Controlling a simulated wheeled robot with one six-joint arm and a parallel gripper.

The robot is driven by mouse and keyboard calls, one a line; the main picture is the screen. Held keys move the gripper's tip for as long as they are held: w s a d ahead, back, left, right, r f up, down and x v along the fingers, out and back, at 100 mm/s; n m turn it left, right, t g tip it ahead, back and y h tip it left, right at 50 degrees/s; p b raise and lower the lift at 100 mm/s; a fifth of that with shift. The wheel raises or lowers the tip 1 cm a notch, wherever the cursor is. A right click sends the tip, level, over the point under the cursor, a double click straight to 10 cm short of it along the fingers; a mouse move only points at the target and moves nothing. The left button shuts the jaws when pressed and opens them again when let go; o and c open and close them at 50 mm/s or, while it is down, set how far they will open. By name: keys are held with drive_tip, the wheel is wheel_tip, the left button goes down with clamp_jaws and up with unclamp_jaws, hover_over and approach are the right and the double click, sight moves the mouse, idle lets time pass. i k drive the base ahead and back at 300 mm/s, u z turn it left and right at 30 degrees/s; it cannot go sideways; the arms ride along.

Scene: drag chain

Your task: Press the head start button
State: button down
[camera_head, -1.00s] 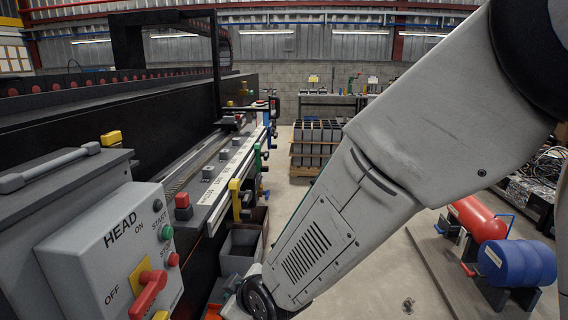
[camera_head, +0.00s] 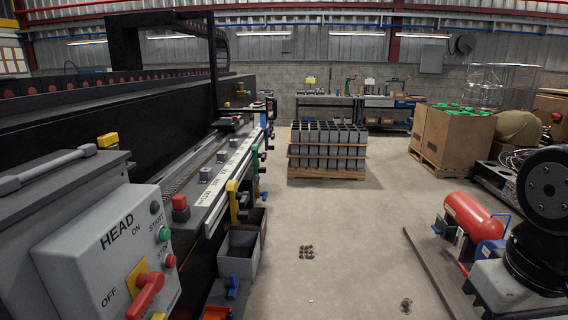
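The grey HEAD control box (camera_head: 95,262) stands at the lower left, its labelled face toward the right front. The green start button (camera_head: 164,234) is on the right side of that face, under the word START. A red stop button (camera_head: 170,261) sits just below it, and a dark round fitting (camera_head: 155,207) above it. A red rotary switch (camera_head: 146,293) on a yellow plate is between OFF and ON. My gripper is out of view; only dark and grey parts of my arm show at the right edge, well apart from the box.
A long black machine with a rail (camera_head: 225,165) runs back along the left. Grey bins (camera_head: 240,252) stand beside it. A pallet of grey blocks (camera_head: 327,150) and cardboard boxes (camera_head: 450,138) stand farther back. A red tank (camera_head: 474,217) is at right.

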sight(164, 235)
drive_tip(key=z, duration=0.55)
drive_tip(key=k, duration=1.35)
drive_tip(key=z, duration=0.2)
drive_tip(key=i, duration=0.3)
drive_tip(key=u, duration=0.9)
drive_tip(key=i, duration=1.2)
drive_tip(key=z, duration=0.05)
